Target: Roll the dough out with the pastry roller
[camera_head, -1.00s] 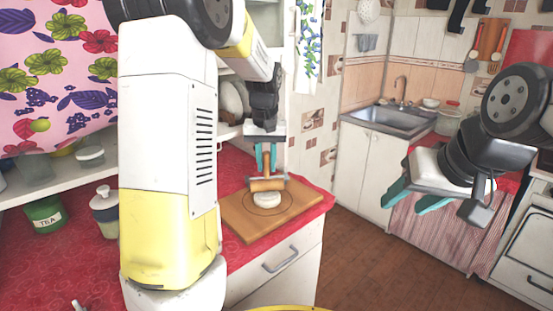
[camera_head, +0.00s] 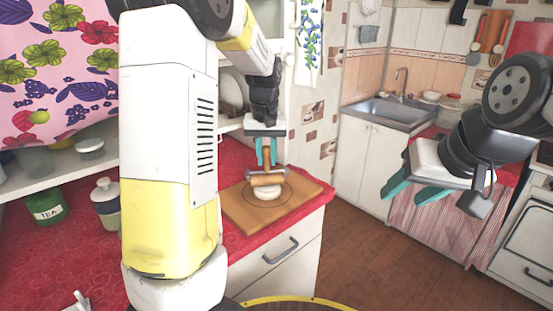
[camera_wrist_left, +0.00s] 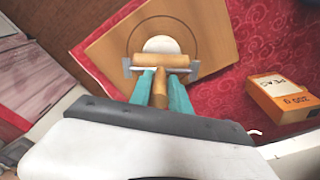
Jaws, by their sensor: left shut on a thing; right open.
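The white dough (camera_head: 268,192) is a small round piece on a wooden board (camera_head: 241,212), inside a circle drawn on it. It also shows in the left wrist view (camera_wrist_left: 162,44). The pastry roller (camera_head: 267,180) has a wooden cylinder in a metal frame and a wooden handle. My left gripper (camera_head: 266,160) is shut on the roller's handle (camera_wrist_left: 160,92). The cylinder lies over the near edge of the dough in the left wrist view; whether it touches cannot be told. My right gripper (camera_head: 412,191) is open and empty, over the floor at the right, away from the board.
The board lies on a red oilcloth counter (camera_head: 85,255). A green tea tin (camera_head: 46,208) and a lidded jar (camera_head: 106,204) stand at the left. A peas box (camera_wrist_left: 285,98) lies beside the board. A sink (camera_head: 390,112) is at the back.

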